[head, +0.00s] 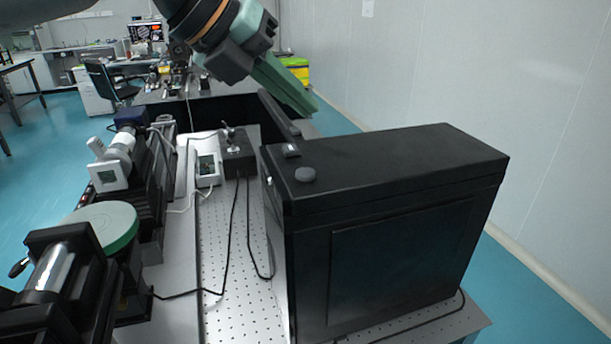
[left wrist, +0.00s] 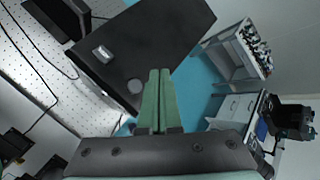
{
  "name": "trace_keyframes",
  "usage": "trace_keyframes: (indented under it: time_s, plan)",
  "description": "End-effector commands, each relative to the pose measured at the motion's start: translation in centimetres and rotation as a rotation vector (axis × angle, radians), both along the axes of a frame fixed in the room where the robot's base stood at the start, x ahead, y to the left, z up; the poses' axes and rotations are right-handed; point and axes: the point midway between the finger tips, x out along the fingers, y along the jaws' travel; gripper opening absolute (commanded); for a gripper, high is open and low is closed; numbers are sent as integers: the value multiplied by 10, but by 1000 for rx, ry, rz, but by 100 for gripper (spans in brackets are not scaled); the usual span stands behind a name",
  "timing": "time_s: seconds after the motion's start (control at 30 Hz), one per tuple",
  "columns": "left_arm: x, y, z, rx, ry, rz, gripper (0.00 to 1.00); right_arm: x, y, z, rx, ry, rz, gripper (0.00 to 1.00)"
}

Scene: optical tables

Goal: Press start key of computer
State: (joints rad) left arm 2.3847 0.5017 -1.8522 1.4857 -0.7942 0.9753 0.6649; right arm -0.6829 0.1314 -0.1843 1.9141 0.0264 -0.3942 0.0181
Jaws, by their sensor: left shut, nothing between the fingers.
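The computer (head: 400,235) is a black case standing on the optical table at the right in the head view. Its top carries a round grey button (head: 305,174) and a small rectangular switch (head: 291,150) near the left end; I cannot tell which is the start key. My left gripper (head: 313,106) is shut and empty, its green fingers above and behind the case top, apart from both keys. The left wrist view shows the round button (left wrist: 135,86) just left of the closed fingertips (left wrist: 158,74), and the rectangular switch (left wrist: 103,54) farther left. My right gripper is out of view.
The perforated table top (head: 222,260) holds cables, a black box with a small toggle (head: 238,155) and a white meter (head: 208,168). Optical mounts, including a green disc (head: 108,225), stand at the left. A pale wall (head: 480,80) lies to the right.

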Motion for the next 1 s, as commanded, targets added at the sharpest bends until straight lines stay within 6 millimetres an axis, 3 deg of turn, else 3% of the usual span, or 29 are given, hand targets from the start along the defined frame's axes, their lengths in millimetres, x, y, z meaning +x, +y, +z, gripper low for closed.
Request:
trace_keyframes:
  time_s: [0.1,0.4,1.0]
  plan:
    - [0,0,-23,2,0,-1,0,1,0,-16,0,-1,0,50]
    - [0,0,-62,-1,0,-1,0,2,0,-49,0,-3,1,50]
    - [0,0,-65,0,0,0,0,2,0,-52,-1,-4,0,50]
